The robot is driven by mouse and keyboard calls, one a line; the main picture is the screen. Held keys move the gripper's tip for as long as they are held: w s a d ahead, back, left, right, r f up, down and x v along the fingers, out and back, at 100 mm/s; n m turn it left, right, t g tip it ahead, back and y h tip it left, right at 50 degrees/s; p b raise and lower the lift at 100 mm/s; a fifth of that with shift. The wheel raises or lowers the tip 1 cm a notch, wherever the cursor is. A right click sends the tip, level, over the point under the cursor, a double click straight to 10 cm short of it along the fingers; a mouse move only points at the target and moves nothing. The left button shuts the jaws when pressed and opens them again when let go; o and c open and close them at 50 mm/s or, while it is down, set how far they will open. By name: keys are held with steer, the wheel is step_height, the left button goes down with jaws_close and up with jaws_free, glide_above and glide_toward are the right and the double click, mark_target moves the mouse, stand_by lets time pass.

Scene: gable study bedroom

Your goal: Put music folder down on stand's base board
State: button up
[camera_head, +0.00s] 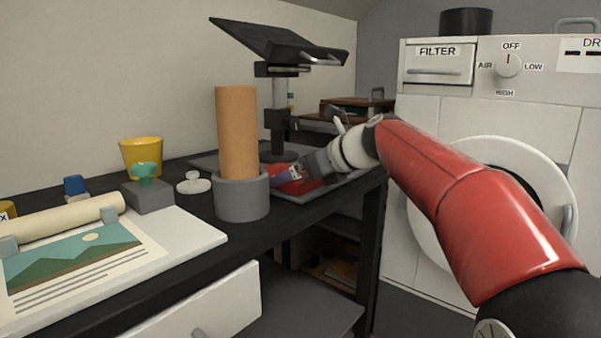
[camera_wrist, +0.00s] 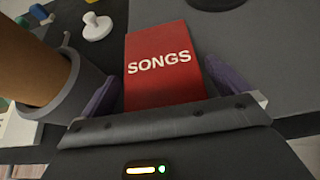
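The red music folder (camera_wrist: 160,60), marked SONGS, lies flat on the stand's grey base board (camera_wrist: 265,60) in the wrist view. In the head view the folder (camera_head: 299,187) shows partly behind my gripper (camera_head: 284,173), on the base board (camera_head: 343,184) below the stand's post. My gripper's purple fingers (camera_wrist: 165,92) stand on either side of the folder's near part, with narrow gaps showing beside its edges. My gripper looks open. The folder's near edge is hidden by my gripper's body. The black music stand (camera_head: 279,110) rises behind, with its tilted desk above.
A grey holder (camera_head: 241,197) with a tall orange-brown cylinder (camera_head: 238,130) stands close left of my gripper. A white knobbed lid (camera_head: 193,183), a yellow cup (camera_head: 142,157) and a print board (camera_head: 180,245) are further left. The dryer (camera_head: 490,110) stands right.

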steer(key=p+v, duration=0.1)
steer(key=v, duration=1.1)
steer(key=s+d+f+n+h, duration=0.3)
steer(key=s+f+n, duration=0.5)
steer(key=s+f, duration=0.1)
steer(key=s+d+f+n+g+h, duration=0.1)
steer(key=s+d+f+n+h, duration=0.2)
steer(key=s+f+n, duration=0.6)
steer(key=s+d+f+n+g+h, duration=0.1)
steer(key=s+d+f+n+h, duration=0.2)
steer(key=s+f+n, duration=0.5)
steer(key=shift+s+d+f+n+h, duration=0.3)
steer(key=shift+s+d+f+h, duration=0.1)
steer(key=shift+s+f, duration=0.4)
